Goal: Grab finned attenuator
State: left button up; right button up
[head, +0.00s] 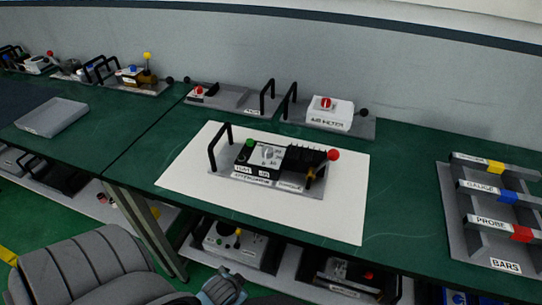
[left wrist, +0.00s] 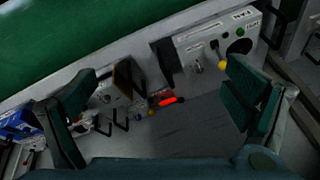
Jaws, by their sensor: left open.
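A black block with a row of fins (head: 306,159), which looks like the finned attenuator, sits on the right part of a grey-based device (head: 265,182). A red ball knob (head: 333,155) is at its right end. The device also has a black handle (head: 213,152) at the left and a green knob (head: 250,143). It lies on a white sheet (head: 340,215) on the green bench. My left gripper (left wrist: 162,85) is open and empty in the left wrist view, with its two fingers wide apart over the lower shelf, away from the finned block. My right gripper is not seen.
A white air filter box (head: 330,115) stands behind the sheet. A rack of labelled bars (head: 500,215) is at the right. A grey tray (head: 52,117) lies on the left bench. The lower shelf holds more devices, including a fan box (left wrist: 215,45). The sheet's front is clear.

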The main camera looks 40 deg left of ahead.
aim_at(271, 156)
pick_arm(q)
jog(key=w+r+t+y+p, duration=0.1)
jog(key=w+r+t+p, duration=0.2)
jog(key=r, duration=2.1)
jog(key=w+a+r+t+y+b, duration=0.2)
jog(key=w+a+r+t, duration=0.35)
jog(key=w+r, duration=0.45)
jog(key=shift+n+t, duration=0.3)
jog(key=shift+t, duration=0.15)
jog(key=x, duration=0.4)
jog(key=d+b+x, duration=0.1)
jog(key=x, duration=0.8)
jog(key=shift+w+d, duration=0.1)
jog(key=shift+w, duration=0.55)
jog(key=shift+s+r, duration=0.1)
jog(key=shift+s, duration=0.05)
grip_shut()
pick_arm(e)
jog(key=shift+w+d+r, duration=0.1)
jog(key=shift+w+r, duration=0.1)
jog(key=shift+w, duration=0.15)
